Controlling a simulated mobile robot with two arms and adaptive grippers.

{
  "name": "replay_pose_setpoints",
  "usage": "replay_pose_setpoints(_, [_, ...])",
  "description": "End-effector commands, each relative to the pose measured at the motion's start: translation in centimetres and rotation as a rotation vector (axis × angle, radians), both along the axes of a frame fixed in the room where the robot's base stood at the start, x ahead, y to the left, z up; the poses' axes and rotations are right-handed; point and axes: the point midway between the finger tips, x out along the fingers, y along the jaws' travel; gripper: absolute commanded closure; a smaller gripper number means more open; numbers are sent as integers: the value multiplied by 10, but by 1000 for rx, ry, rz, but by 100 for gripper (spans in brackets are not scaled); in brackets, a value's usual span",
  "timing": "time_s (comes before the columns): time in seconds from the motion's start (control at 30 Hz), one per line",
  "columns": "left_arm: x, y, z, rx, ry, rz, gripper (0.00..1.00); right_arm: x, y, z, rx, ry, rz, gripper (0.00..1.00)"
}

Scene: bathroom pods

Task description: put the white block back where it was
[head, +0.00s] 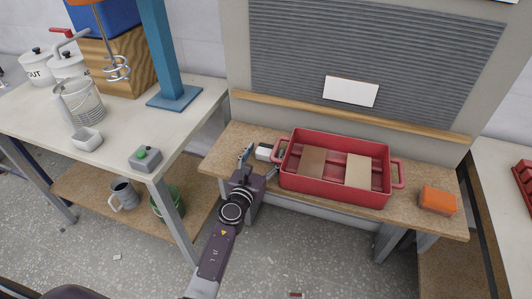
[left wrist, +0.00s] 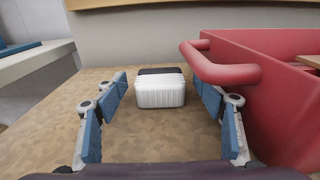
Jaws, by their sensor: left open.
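A white ribbed block with a dark top lies on the wooden bench, just left of the red tray; this white block (left wrist: 160,94) is in the middle of the left wrist view. In the head view the white block (head: 264,152) is partly hidden by my gripper. My left gripper (head: 260,161) is open, its blue-padded fingers pointing at the block. In the left wrist view the fingertips stand on either side of the block, with gaps, so it is not gripped. My right gripper is not in view.
The red tray (head: 330,194) with its handle is close to my right finger and holds brown and tan pieces. An orange block (head: 437,201) lies at the bench's right. The left table bears a pale grey block (head: 86,139), a green-button box (head: 145,158) and a metal can (head: 79,102).

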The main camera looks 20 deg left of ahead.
Motion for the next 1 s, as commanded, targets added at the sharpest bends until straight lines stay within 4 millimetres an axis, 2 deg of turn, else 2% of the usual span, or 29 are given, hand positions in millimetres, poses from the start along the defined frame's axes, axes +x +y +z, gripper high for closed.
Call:
replay_pose_setpoints(0.17, [0,0,0,-1,0,0,37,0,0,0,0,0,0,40])
replay_pose_setpoints(0.57, [-1,0,0,-1,0,0,81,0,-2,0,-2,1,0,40])
replay_pose_setpoints(1.0, [0,0,8,-1,-1,0,82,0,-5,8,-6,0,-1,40])
